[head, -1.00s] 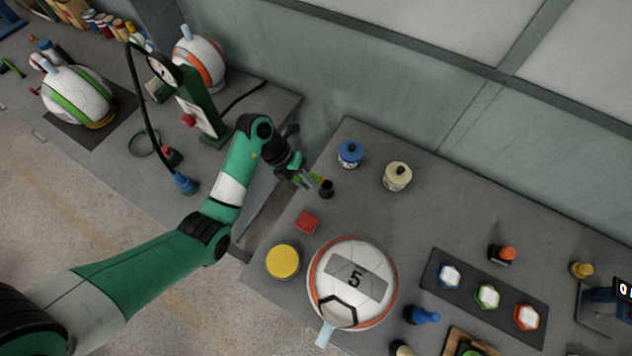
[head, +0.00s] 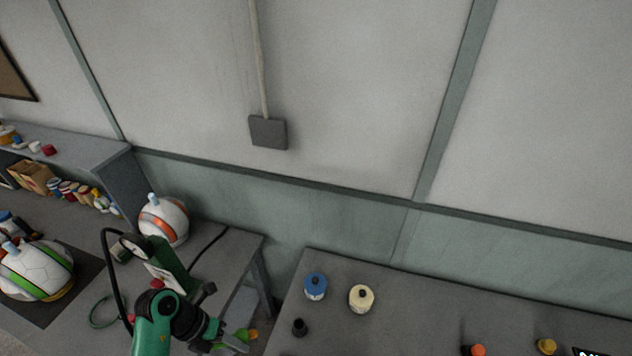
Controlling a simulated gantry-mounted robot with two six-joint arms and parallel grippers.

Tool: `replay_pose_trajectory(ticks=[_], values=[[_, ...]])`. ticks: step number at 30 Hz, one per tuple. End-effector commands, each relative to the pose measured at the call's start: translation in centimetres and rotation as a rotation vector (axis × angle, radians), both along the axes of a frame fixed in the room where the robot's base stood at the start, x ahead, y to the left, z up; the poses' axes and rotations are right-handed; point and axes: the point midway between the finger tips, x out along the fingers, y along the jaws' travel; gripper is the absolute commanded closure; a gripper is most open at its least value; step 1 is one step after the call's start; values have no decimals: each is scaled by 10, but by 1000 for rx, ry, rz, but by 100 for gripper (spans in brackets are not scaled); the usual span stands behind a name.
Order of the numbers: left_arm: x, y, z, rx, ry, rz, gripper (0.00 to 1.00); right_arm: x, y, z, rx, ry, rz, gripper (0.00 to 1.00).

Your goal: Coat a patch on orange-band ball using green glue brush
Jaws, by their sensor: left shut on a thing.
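My left gripper (head: 218,334) is at the lower edge of the head view, over the gap between the two benches. It is shut on the green glue brush (head: 237,342), a green piece with a yellow-orange end; its lower part is hard to make out. A white ball with an orange band (head: 164,220) sits at the back of the left bench. The number 5 ball with orange trim is out of view now. My right gripper is not in view.
A blue-lidded jar (head: 315,286) and a cream-lidded jar (head: 361,298) stand at the back of the right bench. A green press with a gauge (head: 172,266) stands close behind my left arm. A green-band ball (head: 38,272) sits at far left.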

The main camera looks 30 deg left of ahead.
Motion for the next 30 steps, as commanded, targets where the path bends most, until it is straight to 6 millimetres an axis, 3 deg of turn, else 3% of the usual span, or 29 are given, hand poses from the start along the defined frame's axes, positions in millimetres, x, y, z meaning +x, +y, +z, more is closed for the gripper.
replay_pose_trajectory(ticks=[1,3,6,10,25,30], values=[[0,0,34,0,-1,0,100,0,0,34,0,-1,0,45],[0,0,59,0,-1,0,100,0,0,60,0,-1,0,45],[0,0,94,0,0,0,100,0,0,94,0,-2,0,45],[0,0,122,0,0,0,100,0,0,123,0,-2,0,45],[0,0,125,2,3,3,100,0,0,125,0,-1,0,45],[2,1,125,15,40,93,100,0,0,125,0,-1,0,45]])
